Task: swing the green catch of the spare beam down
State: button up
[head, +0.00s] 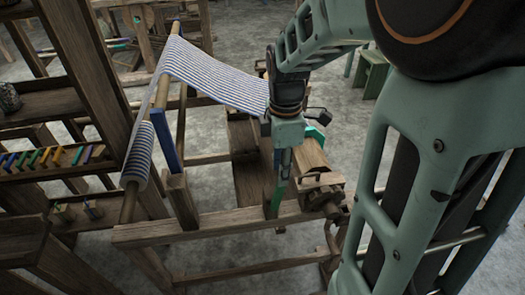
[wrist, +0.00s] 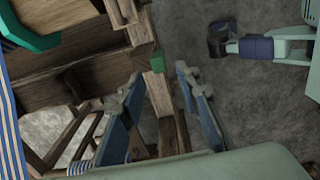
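My gripper (head: 286,172) points down beside the catch in the head view; contact cannot be told there. In the wrist view my gripper (wrist: 159,80) has its two blue fingers apart, with the green block just beyond the gap between their tips. Nothing is held. A wooden roller (head: 310,160), perhaps the spare beam, lies just right of my gripper, partly hidden.
Blue-and-white striped cloth (head: 215,78) stretches over the loom's left side. A blue upright (head: 166,140) stands below it. A toothed wooden wheel (head: 326,198) sits at the front right corner. A teal part (wrist: 32,28) shows at the wrist view's upper left. Grey floor lies around.

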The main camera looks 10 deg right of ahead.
aim_at(279, 192)
notch_tip(279, 192, down, 10)
jog(key=shift+r+b, duration=0.25)
jog(key=shift+b, duration=0.2)
grip_shut()
